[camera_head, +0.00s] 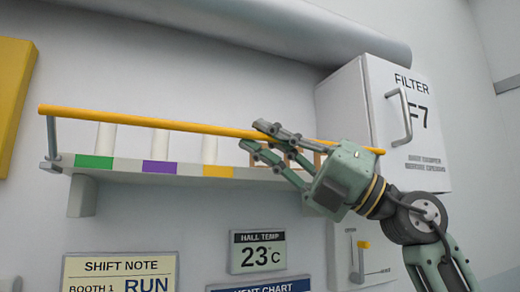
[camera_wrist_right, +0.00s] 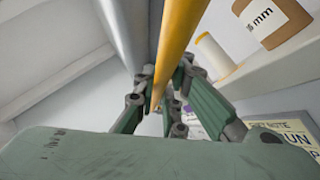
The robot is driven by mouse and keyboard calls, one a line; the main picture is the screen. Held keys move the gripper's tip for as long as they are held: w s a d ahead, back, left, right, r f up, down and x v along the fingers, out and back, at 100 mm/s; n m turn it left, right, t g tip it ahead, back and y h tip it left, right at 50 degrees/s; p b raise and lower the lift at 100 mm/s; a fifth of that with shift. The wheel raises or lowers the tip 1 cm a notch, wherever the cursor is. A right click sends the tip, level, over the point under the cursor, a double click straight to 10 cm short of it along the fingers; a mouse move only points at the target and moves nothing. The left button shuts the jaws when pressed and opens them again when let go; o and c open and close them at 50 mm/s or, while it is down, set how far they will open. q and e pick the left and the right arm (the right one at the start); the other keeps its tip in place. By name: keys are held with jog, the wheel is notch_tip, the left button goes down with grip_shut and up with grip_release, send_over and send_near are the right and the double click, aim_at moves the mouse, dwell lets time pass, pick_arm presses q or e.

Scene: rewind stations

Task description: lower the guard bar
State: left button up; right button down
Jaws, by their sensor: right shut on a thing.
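The guard bar (camera_head: 180,124) is a long yellow rod in front of a wall shelf. It stands raised above the shelf edge, held at its left end by a grey arm (camera_head: 52,140). My right gripper (camera_head: 264,136) is shut on the bar, right of its middle. In the right wrist view the yellow bar (camera_wrist_right: 178,45) runs between the fingers of my right gripper (camera_wrist_right: 160,95). The gripper and arm hide part of the bar's right side. My left gripper is in neither view.
The shelf (camera_head: 130,168) has green, purple and yellow labels and holds white spools (camera_head: 158,146). A brown labelled container (camera_wrist_right: 272,20) stands there too. A white filter cabinet (camera_head: 385,130) is at right, a grey pipe (camera_head: 270,25) above, and signs (camera_head: 120,272) below.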

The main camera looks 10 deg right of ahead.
jog(key=n+g, duration=0.1)
jog(key=f+n+g+y, duration=0.1)
jog(key=n, duration=0.1)
jog(key=s+n+g+y+b, duration=0.1)
jog(key=n, duration=0.1)
jog(key=shift+d+f+g, duration=0.2)
jog(key=shift+f+g, duration=0.05)
jog(key=shift+g, duration=0.05)
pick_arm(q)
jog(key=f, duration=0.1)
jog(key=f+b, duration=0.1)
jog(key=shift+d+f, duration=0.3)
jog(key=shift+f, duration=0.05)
pick_arm(e)
jog(key=n+g, duration=0.2)
jog(key=f+n+g, duration=0.1)
jog(key=n+g, duration=0.2)
jog(key=s+f+n+g, duration=0.1)
jog(key=n+g, duration=0.1)
jog(key=shift+d+f+n+y, duration=0.1)
jog(key=shift+d+n+y, duration=0.1)
jog(key=shift+n+y, duration=0.15)
jog(key=shift+s+f, duration=0.1)
jog(key=c, duration=1.8)
grip_release()
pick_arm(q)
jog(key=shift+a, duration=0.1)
pick_arm(e)
jog(key=shift+d, duration=0.1)
